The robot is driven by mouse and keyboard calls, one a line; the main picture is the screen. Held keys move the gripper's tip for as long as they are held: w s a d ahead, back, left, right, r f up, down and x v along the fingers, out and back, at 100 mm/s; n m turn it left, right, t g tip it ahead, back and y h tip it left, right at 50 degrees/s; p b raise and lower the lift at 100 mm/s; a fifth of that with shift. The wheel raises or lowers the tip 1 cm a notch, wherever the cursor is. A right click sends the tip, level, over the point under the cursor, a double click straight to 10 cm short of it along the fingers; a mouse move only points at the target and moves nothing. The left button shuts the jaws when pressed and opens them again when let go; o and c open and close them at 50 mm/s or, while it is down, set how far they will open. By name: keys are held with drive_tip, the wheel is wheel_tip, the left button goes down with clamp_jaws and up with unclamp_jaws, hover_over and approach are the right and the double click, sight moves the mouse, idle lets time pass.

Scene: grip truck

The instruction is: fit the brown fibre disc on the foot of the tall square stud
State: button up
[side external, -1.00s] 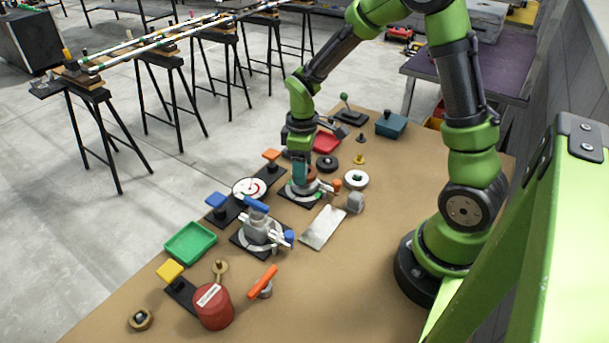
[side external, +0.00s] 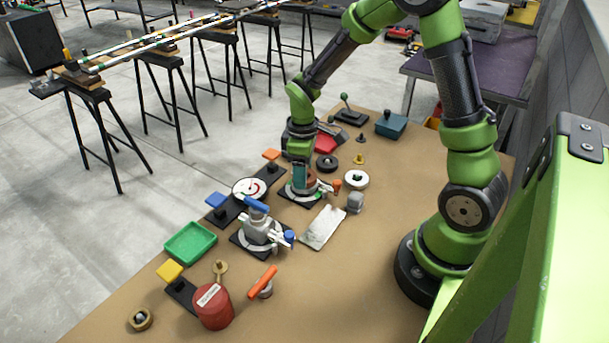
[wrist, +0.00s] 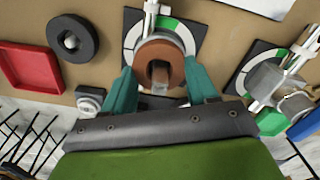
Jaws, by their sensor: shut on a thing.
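The brown disc (wrist: 160,55) is between the teal fingers of my gripper (wrist: 162,95) in the wrist view, and the jaws are shut on it. In the side view the brown disc (side external: 311,181) shows beside a teal finger of my gripper (side external: 303,182), low over a round fixture on a black plate (side external: 289,198). In the wrist view the fixture's white and green ring (wrist: 186,38) lies behind the disc. A grey piece (wrist: 160,74) shows in the disc's opening. I cannot tell whether it is the square stud or how far down the disc sits.
A second fixture (side external: 261,233) with a blue handle stands close by. A black ring (side external: 326,163), a white ring (side external: 356,179) and a grey block (side external: 355,203) lie near the gripper. A flat metal plate (side external: 322,228) lies in front. The bench's right front is mostly clear.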

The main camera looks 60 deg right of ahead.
drive_tip(key=shift+f, duration=0.15)
drive_tip(key=o, duration=1.3)
drive_tip(key=shift+o, duration=0.2)
drive_tip(key=shift+r, duration=3.75)
